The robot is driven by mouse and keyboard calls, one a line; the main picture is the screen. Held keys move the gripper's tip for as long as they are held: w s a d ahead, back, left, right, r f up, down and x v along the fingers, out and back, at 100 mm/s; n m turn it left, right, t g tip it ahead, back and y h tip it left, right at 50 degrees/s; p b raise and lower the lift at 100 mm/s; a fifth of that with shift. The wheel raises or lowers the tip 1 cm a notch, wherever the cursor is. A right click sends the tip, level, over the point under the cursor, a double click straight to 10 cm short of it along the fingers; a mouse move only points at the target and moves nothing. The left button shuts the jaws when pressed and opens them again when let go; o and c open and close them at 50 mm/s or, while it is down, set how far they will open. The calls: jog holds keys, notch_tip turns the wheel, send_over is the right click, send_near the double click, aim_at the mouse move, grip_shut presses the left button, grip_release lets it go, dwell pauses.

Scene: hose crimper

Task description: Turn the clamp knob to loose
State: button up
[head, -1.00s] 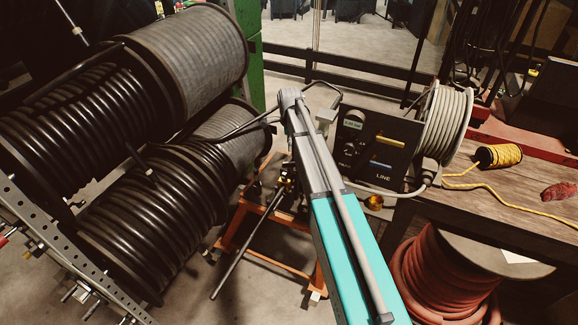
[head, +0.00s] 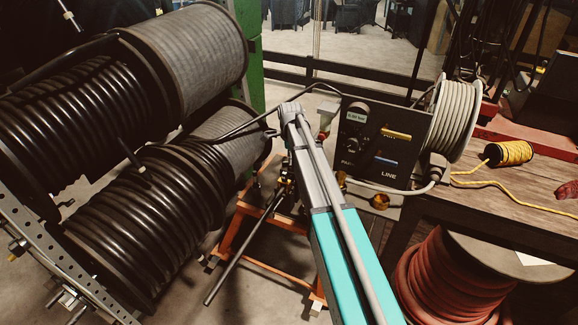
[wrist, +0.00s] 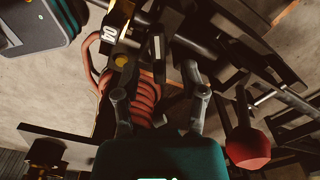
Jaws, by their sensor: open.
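I cannot make out the clamp knob with certainty in either view. In the head view, my arm covers part of the dark machine (head: 284,187) on the orange stand, and my gripper is hidden behind the arm. In the wrist view, my gripper (wrist: 158,92) is open, with its two grey fingers spread apart. Dark metal parts (wrist: 172,28) lie beyond the fingertips, and nothing is clearly held between them. A red ball-ended handle (wrist: 248,148) is to the right of the fingers, apart from them.
A black control panel (head: 365,168) marked LINE stands right of my arm. Large black hose reels (head: 150,215) fill the left. A wooden bench (head: 500,200) with a yellow cord spool (head: 508,153) is at right, with a red hose coil (head: 440,275) below. The orange stand (head: 225,240) is low in the middle.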

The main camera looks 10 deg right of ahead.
jog(key=shift+f+b, duration=0.7)
jog(key=shift+f, duration=0.35)
grip_shut()
jog(key=shift+a, duration=0.2)
jog(key=shift+d, duration=0.15)
